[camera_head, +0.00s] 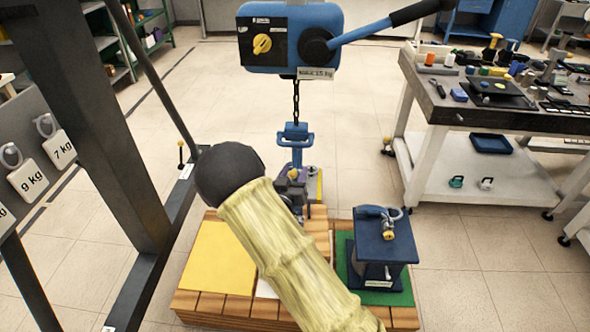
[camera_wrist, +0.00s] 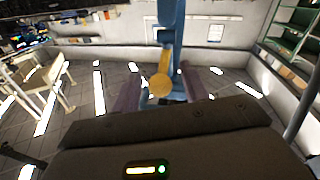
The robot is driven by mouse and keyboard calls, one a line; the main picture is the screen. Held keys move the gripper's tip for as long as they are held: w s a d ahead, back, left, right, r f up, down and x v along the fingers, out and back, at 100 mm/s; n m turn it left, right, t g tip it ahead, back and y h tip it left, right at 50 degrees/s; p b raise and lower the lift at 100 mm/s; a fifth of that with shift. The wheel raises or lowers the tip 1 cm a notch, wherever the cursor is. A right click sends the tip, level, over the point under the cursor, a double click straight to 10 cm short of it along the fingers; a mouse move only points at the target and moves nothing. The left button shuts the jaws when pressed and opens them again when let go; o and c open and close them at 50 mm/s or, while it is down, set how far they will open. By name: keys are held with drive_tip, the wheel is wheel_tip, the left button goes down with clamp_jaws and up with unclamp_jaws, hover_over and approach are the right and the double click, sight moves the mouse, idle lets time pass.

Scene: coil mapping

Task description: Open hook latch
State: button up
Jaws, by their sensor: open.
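A blue hook assembly (camera_head: 296,135) hangs on a dark chain below the blue hoist (camera_head: 290,38). In the wrist view the blue hook (camera_wrist: 170,25) hangs straight ahead, with a round yellow part (camera_wrist: 160,85) on it. My gripper (camera_wrist: 161,88) is open, one purple finger on each side of the hook's lower part. I cannot tell whether the fingers touch it. In the head view my gripper (camera_head: 297,180) is just below the blue handle of the hook, partly hidden by my arm. The latch's exact position is too small to tell.
A wooden pallet (camera_head: 200,305) below carries a yellow mat (camera_head: 217,262) and a green mat (camera_head: 400,294). A blue block (camera_head: 386,245) with a shackle on top stands on the green mat. A dark steel frame stands left; a cluttered workbench (camera_head: 440,112) stands right.

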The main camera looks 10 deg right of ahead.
drive_tip(key=shift+x, duration=0.85)
clamp_jaws()
